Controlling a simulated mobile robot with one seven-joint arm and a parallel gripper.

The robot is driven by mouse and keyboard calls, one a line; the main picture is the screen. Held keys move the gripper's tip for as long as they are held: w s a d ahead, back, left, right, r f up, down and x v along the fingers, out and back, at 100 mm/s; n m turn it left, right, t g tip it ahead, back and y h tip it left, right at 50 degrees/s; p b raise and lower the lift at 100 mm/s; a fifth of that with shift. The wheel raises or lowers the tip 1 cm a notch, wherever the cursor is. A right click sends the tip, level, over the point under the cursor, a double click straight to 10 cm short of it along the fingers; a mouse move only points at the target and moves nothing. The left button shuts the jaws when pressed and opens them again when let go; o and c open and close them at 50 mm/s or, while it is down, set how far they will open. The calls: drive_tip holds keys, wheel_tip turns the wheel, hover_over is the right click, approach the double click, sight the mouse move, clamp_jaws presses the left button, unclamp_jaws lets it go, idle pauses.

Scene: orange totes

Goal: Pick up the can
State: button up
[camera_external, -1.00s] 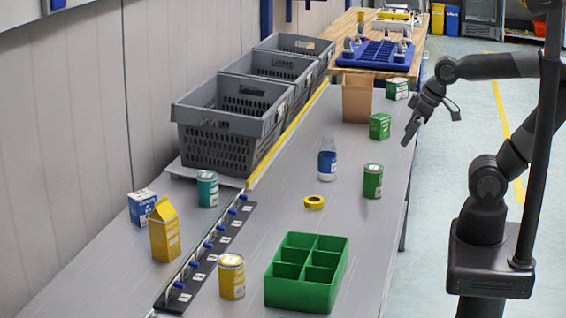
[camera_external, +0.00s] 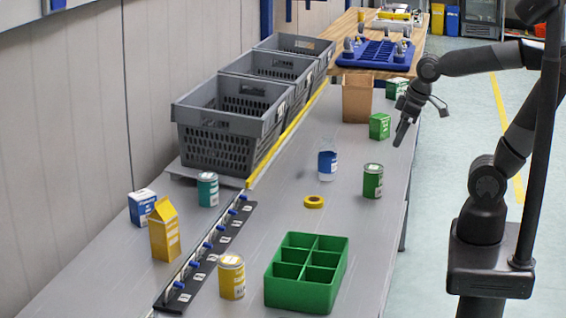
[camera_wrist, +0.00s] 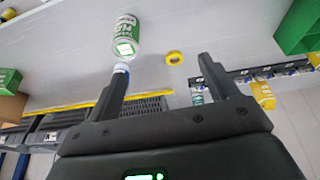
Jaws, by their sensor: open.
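Three cans stand upright on the grey bench: a green can (camera_external: 372,181) on the right side, a teal can (camera_external: 207,189) at the left, and a yellow can (camera_external: 231,277) near the front. The green can also shows near the top of the wrist view (camera_wrist: 126,38), beyond the left finger. Part of the teal can (camera_wrist: 197,96) shows between the fingers, close to the right one. My gripper (camera_external: 403,130) is above the bench's right edge, behind and above the green can, touching no can. In the wrist view my gripper (camera_wrist: 162,72) has its fingers wide apart with nothing held.
A blue-labelled bottle (camera_external: 327,164) and a yellow tape roll (camera_external: 313,202) are left of the green can. Green boxes (camera_external: 379,126) and a brown box (camera_external: 357,100) stand behind. A green divided tray (camera_external: 307,290) is in front; grey crates (camera_external: 220,135) line the left.

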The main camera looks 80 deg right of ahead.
sight(376, 167)
drive_tip(key=w+d+f+g, duration=0.1)
drive_tip(key=w+d+f, duration=0.1)
drive_tip(key=d, duration=0.1)
drive_tip(key=w+d+f+g, duration=0.1)
drive_tip(key=w+d+f, duration=0.1)
drive_tip(key=f, duration=0.1)
drive_tip(key=w+d+f+g, duration=0.2)
drive_tip(key=w+d, duration=0.1)
drive_tip(key=shift+w+d+f+n, duration=0.1)
drive_tip(key=shift+d+f+n, duration=0.15)
drive_tip(key=shift+d+n, duration=0.15)
wheel_tip(376, 167, down, 6)
drive_tip(key=shift+r, duration=0.1)
drive_tip(key=shift+w+f, duration=0.25)
drive_tip(key=shift+f, duration=1.05)
drive_tip(key=shift+w+f, duration=0.25)
drive_tip(key=shift+f, duration=1)
drive_tip(key=shift+c, duration=0.2)
drive_tip(key=c, duration=1.2)
